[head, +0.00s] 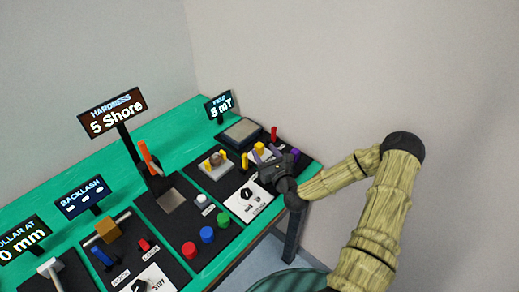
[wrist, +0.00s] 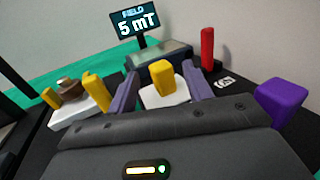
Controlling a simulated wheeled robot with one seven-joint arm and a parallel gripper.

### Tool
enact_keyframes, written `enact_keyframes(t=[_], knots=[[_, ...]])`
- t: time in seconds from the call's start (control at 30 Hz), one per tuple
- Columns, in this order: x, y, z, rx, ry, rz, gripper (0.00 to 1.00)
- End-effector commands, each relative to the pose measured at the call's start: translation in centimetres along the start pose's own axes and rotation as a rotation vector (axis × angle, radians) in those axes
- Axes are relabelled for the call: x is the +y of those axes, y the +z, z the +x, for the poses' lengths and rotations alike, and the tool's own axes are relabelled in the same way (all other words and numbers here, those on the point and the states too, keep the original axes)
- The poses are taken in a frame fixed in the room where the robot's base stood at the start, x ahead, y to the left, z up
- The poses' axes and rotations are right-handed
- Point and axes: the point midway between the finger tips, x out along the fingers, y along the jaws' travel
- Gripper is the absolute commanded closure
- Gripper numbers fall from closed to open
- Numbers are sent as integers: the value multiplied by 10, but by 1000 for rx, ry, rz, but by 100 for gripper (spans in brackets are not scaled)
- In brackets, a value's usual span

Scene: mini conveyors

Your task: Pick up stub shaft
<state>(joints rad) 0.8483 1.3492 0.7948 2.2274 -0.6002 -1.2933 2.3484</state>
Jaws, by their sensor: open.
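No part is labelled stub shaft, and I cannot tell for certain which one it is. My gripper (wrist: 163,92) is open. Its two purple fingers stand either side of a yellow block (wrist: 162,76) on a white base (wrist: 164,98); I cannot tell whether they touch it. A red upright cylinder (wrist: 207,48) stands behind, to the right of the fingers. A brown round part (wrist: 69,87) sits on a white plate (wrist: 84,113) at the left, between yellow posts (wrist: 95,90). In the head view my gripper (head: 268,161) is low over the right-hand black panel, partly hiding things there.
A grey pad (wrist: 165,68) and the field display (wrist: 140,22) stand behind. A purple block (wrist: 281,100) is close on the right. In the head view, red (head: 189,248), blue (head: 207,234) and green (head: 223,220) buttons and a hardness station (head: 173,199) lie to the left.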

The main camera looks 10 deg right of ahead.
Motion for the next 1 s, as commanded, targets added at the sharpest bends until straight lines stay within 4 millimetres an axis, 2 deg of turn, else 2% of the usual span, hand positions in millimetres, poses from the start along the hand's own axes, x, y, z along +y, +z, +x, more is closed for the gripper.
enact_keyframes(t=[0.2, 0.3, 0.87, 1.0], knots=[[1, 2, 35, -1, 1, -1, 50], [1, 1, 43, 0, 1, -1, 50], [0, 0, 44, 0, 0, 1, 50], [0, 0, 44, 0, 1, 1, 77]])
